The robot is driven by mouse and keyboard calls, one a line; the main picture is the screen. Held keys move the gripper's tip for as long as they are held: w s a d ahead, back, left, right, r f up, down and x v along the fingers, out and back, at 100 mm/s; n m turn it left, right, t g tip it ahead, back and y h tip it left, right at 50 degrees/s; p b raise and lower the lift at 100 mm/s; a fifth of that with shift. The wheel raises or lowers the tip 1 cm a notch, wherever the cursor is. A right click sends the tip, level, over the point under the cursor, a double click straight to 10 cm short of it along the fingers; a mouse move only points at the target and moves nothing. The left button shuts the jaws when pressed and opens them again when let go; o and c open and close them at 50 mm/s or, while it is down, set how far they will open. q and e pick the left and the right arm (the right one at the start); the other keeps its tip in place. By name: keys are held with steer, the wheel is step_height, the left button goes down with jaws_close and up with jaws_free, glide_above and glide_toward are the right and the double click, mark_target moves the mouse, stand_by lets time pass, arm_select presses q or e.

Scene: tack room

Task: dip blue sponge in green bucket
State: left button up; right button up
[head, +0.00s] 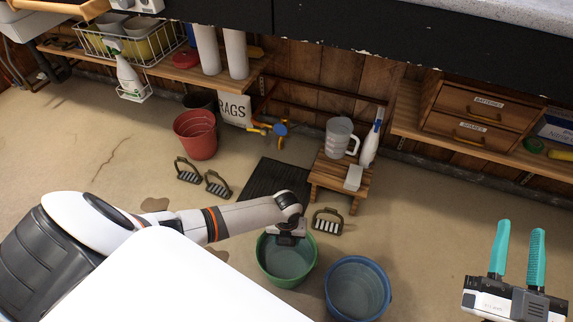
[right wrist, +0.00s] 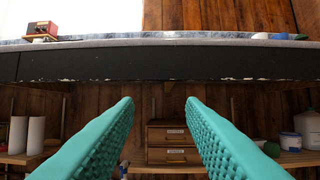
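The green bucket (head: 266,268) stands on the floor at the lower middle of the head view, with greyish liquid or a grey inside showing. My left arm reaches in from the left, and my left gripper (head: 287,240) points down over the bucket's far rim. Its fingers are hidden, so I cannot tell whether they are open or hold something. I cannot make out a blue sponge in either view. My right gripper (head: 521,227) is open and empty at the lower right, its teal fingers apart; they also show in the right wrist view (right wrist: 160,100).
A blue bucket (head: 357,290) stands right of the green one. Behind are a small wooden stool (head: 340,181) with a jug (head: 341,137), a black mat (head: 274,180), stirrups (head: 327,222) and a red bucket (head: 197,134). Open floor lies at the right.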

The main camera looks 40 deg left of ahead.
arm_select(q)
steer(key=shift+r+p, duration=0.8)
steer(key=shift+r, duration=0.15)
arm_select(e)
step_height(320, 180, down, 7)
steer(key=d+g+h, duration=0.1)
steer(key=g+h, duration=0.1)
steer(key=g, duration=0.3)
steer(key=shift+w+f, duration=0.15)
steer(key=shift+w, duration=0.05)
